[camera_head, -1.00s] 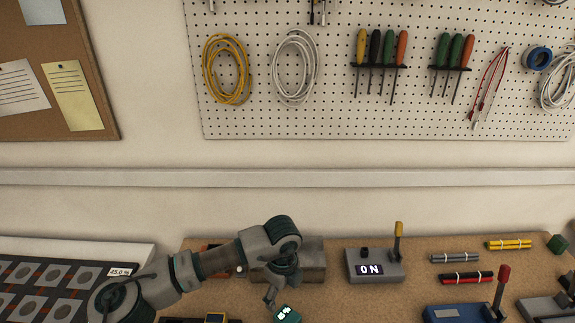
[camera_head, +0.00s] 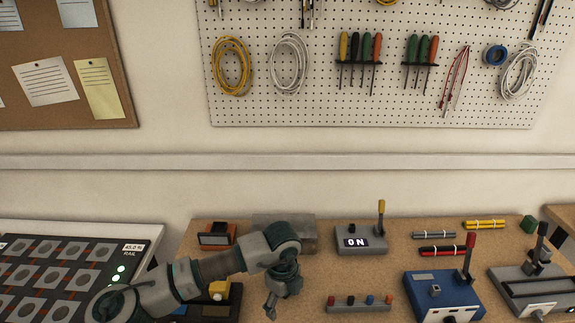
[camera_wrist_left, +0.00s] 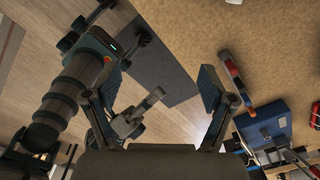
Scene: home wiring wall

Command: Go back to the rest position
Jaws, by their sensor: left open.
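My left gripper (camera_head: 271,305) hangs over the front part of the cork-coloured bench top (camera_head: 335,285), its fingers pointing down. Its arm comes in from the lower left. In the left wrist view the two fingers (camera_wrist_left: 161,80) stand wide apart with nothing between them. The gripper is left of a strip with several coloured buttons (camera_head: 359,303) and apart from it.
A grey switch box (camera_head: 361,240) reads ON, its yellow lever upright. A blue box with a red lever (camera_head: 442,293) and a grey lever box (camera_head: 537,283) stand at right. A dark socket panel (camera_head: 50,278) lies at left.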

